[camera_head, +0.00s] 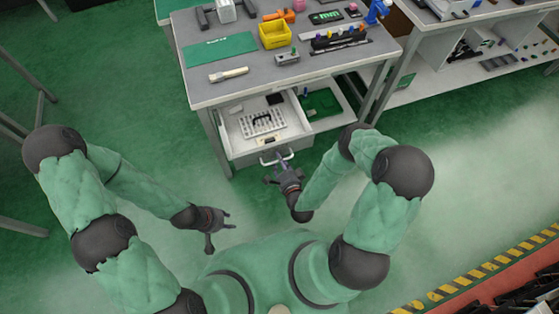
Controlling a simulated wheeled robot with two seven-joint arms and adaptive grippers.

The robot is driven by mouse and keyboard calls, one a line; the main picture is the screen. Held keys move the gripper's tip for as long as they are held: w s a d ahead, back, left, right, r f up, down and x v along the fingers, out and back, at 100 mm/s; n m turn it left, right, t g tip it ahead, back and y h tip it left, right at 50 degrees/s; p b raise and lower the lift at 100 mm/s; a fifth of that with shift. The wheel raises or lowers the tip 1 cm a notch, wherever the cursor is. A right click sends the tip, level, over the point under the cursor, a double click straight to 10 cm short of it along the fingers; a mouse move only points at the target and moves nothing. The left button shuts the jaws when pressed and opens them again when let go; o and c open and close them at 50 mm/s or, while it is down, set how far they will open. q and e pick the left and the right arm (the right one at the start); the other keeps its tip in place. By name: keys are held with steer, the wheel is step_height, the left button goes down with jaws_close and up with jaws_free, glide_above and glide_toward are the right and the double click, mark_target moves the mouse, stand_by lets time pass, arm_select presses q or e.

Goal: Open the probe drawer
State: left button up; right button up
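The probe drawer (240,131) is a white drawer under the workbench, pulled out toward me. A light tray of small parts with a dark handle lies inside it. Its pale bar handle (277,158) is on the front face. My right gripper (281,170) is right at the handle, with its fingers close to the bar. The view is too small to tell whether they close on it. My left gripper (222,233) is open and empty, lower left of the drawer over the green floor.
The grey workbench (205,92) carries a green mat (219,49), a yellow bin (274,34), a pale cylindrical tool (228,74) and other small items. A shelf with a green board (320,102) is right of the drawer. Open floor lies left of the bench.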

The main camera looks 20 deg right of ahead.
stand_by(0.3)
steer(key=v, duration=0.7)
steer(key=shift+s, duration=0.25)
stand_by(0.3)
step_height(320, 180, down, 4)
steer(key=w+a+n+g+y+p, duration=0.1)
steer(key=w+a+n+g+y, duration=0.15)
steer(key=n+g, duration=0.5)
steer(key=s+a+r+n+g, duration=0.1)
steer(key=s+r+n+g, duration=0.1)
steer(key=s+n+g, duration=0.2)
steer(key=s+a+r+n+g+p, duration=0.1)
steer(key=s+a+r+n+g, duration=0.1)
steer(key=s, duration=0.5)
steer(key=shift+s+a+r+n+g+y+p, duration=0.25)
steer(key=shift+s+n+g+y, duration=0.2)
steer(key=shift+n+g, duration=0.4)
